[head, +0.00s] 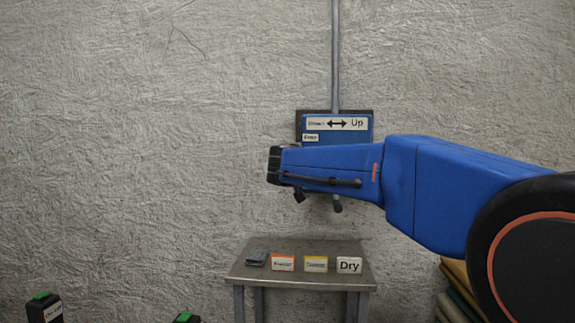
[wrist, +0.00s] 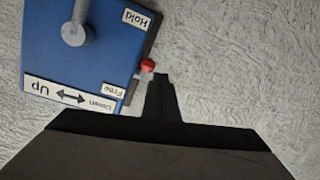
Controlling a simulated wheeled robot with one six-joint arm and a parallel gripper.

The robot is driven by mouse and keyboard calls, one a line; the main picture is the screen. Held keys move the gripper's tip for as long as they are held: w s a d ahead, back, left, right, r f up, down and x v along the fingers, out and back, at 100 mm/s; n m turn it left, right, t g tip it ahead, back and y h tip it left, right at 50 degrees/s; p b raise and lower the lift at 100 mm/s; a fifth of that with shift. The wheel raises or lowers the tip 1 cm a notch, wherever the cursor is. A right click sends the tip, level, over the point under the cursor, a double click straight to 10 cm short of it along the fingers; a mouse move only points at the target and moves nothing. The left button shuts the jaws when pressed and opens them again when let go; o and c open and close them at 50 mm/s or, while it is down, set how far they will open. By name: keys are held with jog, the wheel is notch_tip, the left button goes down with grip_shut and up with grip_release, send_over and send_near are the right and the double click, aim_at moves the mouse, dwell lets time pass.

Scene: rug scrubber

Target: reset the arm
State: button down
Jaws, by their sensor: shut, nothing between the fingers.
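My arm (head: 430,185) reaches in from the right in the head view, its blue links covering the lower part of the wall box. My gripper (wrist: 161,80) shows in the wrist view as dark fingers held together, with nothing between them. Its tip appears close beside a small red knob (wrist: 148,65) at the edge of the blue box (wrist: 105,50); I cannot tell the gap in depth. The box (head: 352,136) also shows in the head view, labelled with a double arrow and "Up". In the head view my gripper is mostly hidden behind the arm.
A grey lever end (wrist: 73,33) stands out from the box face. A small metal table (head: 300,279) below holds several labelled blocks, one reading "Dry" (head: 349,265). Green-topped dark posts (head: 44,308) stand at lower left. Folded rugs (head: 456,292) are at lower right. The left wall is bare.

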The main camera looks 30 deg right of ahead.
dwell(0.4)
jog(key=s+a+f+n+g+y, duration=0.1)
jog(key=s+a+f, duration=0.4)
jog(key=s+f, duration=0.8)
jog(key=s+a+f+n+g+y, duration=0.1)
jog(key=s+a+f+g+y, duration=0.3)
jog(key=s+f, duration=0.9)
jog(key=s+a+f+g+y, duration=0.3)
jog(key=s+a+f+g, duration=0.1)
jog(key=s+f, duration=0.9)
jog(key=shift+s+a+n+g, duration=0.4)
jog(key=shift+s+a, duration=0.5)
jog(key=shift+s, duration=0.05)
